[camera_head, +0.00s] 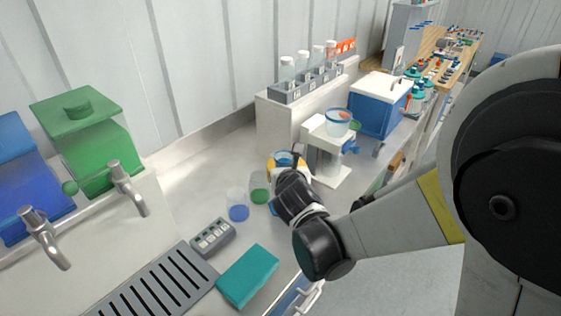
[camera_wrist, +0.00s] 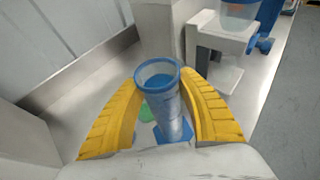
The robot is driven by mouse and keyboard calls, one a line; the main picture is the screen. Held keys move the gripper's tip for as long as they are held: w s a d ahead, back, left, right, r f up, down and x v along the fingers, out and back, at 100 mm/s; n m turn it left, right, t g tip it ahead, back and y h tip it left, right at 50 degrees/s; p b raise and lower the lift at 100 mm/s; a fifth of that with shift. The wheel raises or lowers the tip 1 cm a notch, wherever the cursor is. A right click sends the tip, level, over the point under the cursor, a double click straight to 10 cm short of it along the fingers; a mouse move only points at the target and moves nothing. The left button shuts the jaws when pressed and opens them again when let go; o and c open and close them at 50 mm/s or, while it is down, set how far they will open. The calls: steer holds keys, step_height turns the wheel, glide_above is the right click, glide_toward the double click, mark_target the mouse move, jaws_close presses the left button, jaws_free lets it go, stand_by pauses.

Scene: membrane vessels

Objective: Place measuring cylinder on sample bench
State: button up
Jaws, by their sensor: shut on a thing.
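The measuring cylinder (camera_wrist: 168,105) is a clear tube with a blue rim and a blue foot. In the wrist view it stands between the two yellow fingers of my gripper (camera_wrist: 163,110), which are shut on it. In the head view my gripper (camera_head: 286,163) is over the pale bench (camera_head: 205,175), and only the cylinder's blue rim (camera_head: 284,158) shows between the fingers. I cannot tell whether the cylinder's foot touches the bench.
Beakers with blue (camera_head: 238,212) and green (camera_head: 259,194) contents stand left of my gripper. A white stand with a cup (camera_head: 338,122) is at its right. A grey rack of bottles (camera_head: 305,87) and a blue cooler box (camera_head: 378,108) are behind. A teal pad (camera_head: 247,275) lies in front.

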steer(key=shift+w+a+f, duration=0.45)
steer(key=shift+a+f, duration=0.1)
steer(key=shift+a, duration=0.15)
step_height(320, 180, down, 4)
steer(key=shift+r+b, duration=0.1)
steer(key=shift+b, duration=0.9)
steer(key=o, duration=1)
steer(key=shift+f, duration=0.3)
steer(key=o, duration=0.4)
steer(key=shift+c, duration=0.2)
steer(key=shift+r, duration=0.1)
